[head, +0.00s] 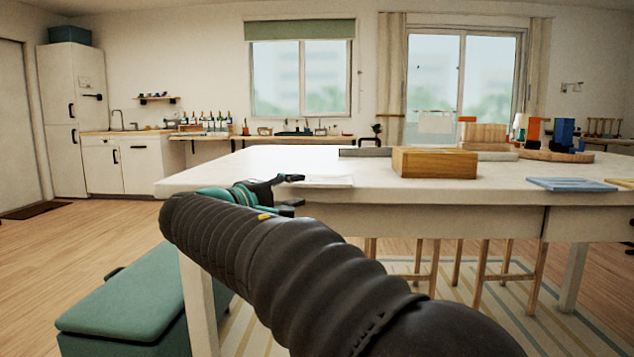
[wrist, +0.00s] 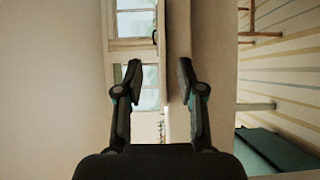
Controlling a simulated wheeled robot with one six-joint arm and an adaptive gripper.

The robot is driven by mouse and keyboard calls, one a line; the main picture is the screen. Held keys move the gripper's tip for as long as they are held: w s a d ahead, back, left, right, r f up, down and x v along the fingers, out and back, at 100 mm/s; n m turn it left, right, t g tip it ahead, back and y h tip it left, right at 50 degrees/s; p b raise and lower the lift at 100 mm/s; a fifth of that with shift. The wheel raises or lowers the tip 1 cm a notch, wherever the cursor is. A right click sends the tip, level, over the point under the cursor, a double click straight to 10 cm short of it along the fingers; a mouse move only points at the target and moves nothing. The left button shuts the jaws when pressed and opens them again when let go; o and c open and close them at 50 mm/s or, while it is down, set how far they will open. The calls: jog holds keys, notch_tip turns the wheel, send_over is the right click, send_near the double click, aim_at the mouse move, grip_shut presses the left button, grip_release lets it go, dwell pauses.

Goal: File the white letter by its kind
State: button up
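A flat white sheet, which looks like the letter (head: 328,182), lies at the near edge of the white table (head: 250,163) in the head view. My gripper (head: 294,190) is at that edge, just left of the sheet, with one finger above the other. In the wrist view my gripper (wrist: 159,77) is open, its two fingers apart with nothing held between them. The table (wrist: 178,50) shows edge-on there, near the right finger. I cannot make out the letter in the wrist view, nor any marking on it.
A wooden box (head: 435,163) stands right of the letter, with a grey strip (head: 365,152) behind it. A blue flat piece (head: 571,184) lies farther right. A wooden round tray (head: 555,156) holds coloured objects. A green bench (head: 148,303) stands below left.

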aim_at(317, 186)
jog(key=shift+x, duration=3.05)
jog(key=shift+f, duration=0.15)
grip_shut()
